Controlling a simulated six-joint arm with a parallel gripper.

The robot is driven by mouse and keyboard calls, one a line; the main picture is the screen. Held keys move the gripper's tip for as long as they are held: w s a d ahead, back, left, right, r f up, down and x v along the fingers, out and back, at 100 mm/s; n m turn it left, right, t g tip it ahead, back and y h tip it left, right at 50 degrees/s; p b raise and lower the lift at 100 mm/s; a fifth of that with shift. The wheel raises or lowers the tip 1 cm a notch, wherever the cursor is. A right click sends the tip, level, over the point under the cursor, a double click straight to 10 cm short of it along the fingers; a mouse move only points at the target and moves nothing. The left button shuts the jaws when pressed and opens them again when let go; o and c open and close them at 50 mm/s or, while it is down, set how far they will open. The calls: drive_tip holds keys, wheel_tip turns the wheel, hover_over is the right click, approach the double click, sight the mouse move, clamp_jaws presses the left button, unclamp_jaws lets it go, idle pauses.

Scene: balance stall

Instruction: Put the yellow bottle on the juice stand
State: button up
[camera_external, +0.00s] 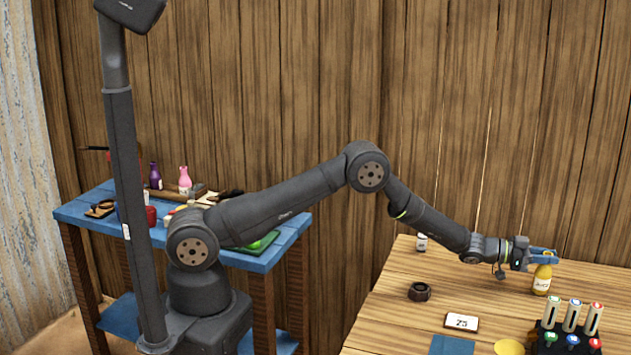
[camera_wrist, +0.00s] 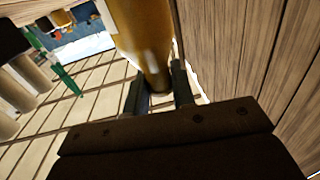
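The yellow bottle (camera_external: 541,284) with a pale label stands upright at the right of the wooden table in the external view. My gripper (camera_external: 544,257) reaches it from the left, with its fingers at the bottle's neck. In the wrist view the yellow bottle (camera_wrist: 147,45) runs down between the two fingers of my gripper (camera_wrist: 160,88), which sit close on both sides of it. The gripper looks shut on the neck. The bottle's base appears to be on or just above the tabletop. I cannot tell which item is the juice stand.
On the wooden table (camera_external: 390,325) are a dark ring (camera_external: 419,291), a number card (camera_external: 461,322), a blue mat (camera_external: 451,345), a yellow disc (camera_external: 509,347), a small white jar (camera_external: 421,242) and a dark rack (camera_external: 568,337) of markers near the bottle. A cluttered blue table (camera_external: 291,230) stands at left.

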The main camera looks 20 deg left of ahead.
drive_tip(key=o, duration=0.4)
drive_tip(key=shift+o, duration=0.2)
drive_tip(key=shift+o, duration=0.2)
drive_tip(key=s+a, duration=0.2)
drive_tip(key=a, duration=1.5)
drive_tip(key=shift+a+r, duration=0.2)
drive_tip(key=shift+r, duration=0.25)
